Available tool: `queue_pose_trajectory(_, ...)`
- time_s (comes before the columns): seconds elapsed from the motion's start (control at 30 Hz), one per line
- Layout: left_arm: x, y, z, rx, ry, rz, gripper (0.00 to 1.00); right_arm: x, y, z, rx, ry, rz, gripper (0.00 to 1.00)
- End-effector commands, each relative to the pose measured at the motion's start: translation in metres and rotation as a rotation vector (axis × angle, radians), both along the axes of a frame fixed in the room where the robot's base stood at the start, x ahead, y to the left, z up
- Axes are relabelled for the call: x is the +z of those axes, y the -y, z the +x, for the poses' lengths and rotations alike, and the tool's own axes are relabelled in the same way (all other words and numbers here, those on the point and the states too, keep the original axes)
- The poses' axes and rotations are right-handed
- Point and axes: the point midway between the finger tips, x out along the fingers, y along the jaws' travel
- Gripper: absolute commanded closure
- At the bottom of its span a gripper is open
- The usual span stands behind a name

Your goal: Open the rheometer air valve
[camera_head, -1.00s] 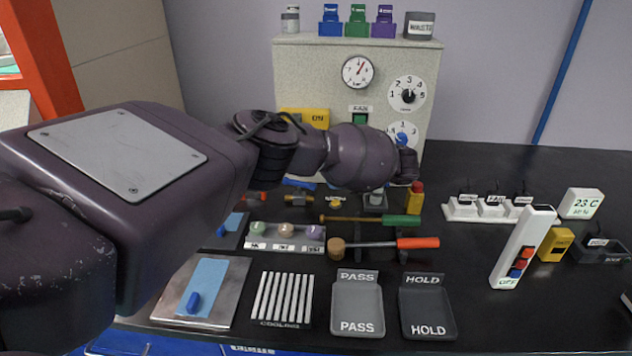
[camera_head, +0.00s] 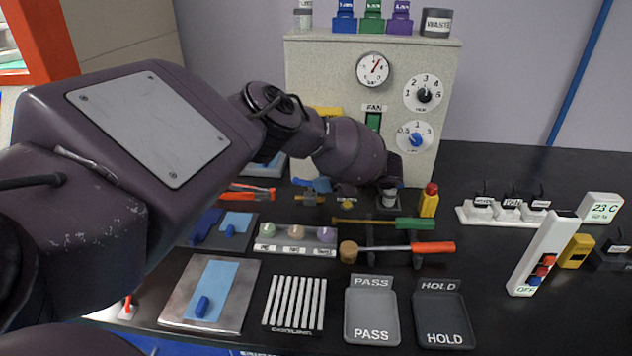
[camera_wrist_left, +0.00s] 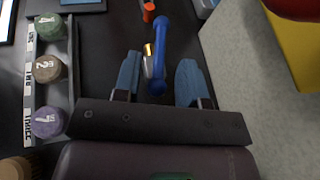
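The air valve shows a blue lever handle (camera_wrist_left: 161,45) and a small brass fitting (camera_wrist_left: 148,62) in the left wrist view. In the head view its blue handle (camera_head: 314,184) lies on the black bench at the foot of the rheometer cabinet, partly behind my arm. My left gripper (camera_wrist_left: 160,83) is open. Its two blue-grey fingers stand apart, with the near end of the blue lever in the gap between them. I see no clear contact. In the head view my left forearm and wrist hide the fingers. My right gripper is not in view.
The speckled rheometer cabinet (camera_head: 430,60) stands close behind. A rack of small weights or knobs (camera_head: 290,238) lies in front, with a green-handled tool (camera_head: 410,223) and an orange-handled mallet (camera_head: 430,248) to its right. Red pliers (camera_head: 250,192) lie left of the valve.

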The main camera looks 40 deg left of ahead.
Motion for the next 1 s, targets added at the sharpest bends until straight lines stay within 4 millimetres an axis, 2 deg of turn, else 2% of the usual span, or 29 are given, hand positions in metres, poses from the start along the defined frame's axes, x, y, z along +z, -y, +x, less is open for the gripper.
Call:
queue_pose_trajectory(0.2, -0.01, -0.02, -0.006, 0.001, -0.002, 0.001, 0.62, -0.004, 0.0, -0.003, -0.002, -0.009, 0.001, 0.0)
queue_pose_trajectory(0.57, -0.012, -0.025, -0.007, 0.0, 0.0, 0.0, 0.62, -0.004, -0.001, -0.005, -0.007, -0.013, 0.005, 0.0)
queue_pose_trajectory(0.67, -0.012, -0.025, -0.007, 0.0, 0.0, 0.0, 0.74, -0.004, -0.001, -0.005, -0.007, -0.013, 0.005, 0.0)
queue_pose_trajectory(0.83, -0.012, -0.025, -0.007, 0.0, 0.0, 0.0, 1.0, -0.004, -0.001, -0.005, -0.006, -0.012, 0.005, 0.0)
queue_pose_trajectory(1.0, -0.013, -0.025, -0.007, 0.019, 0.0, 0.0, 1.0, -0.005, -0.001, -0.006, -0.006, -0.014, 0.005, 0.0)
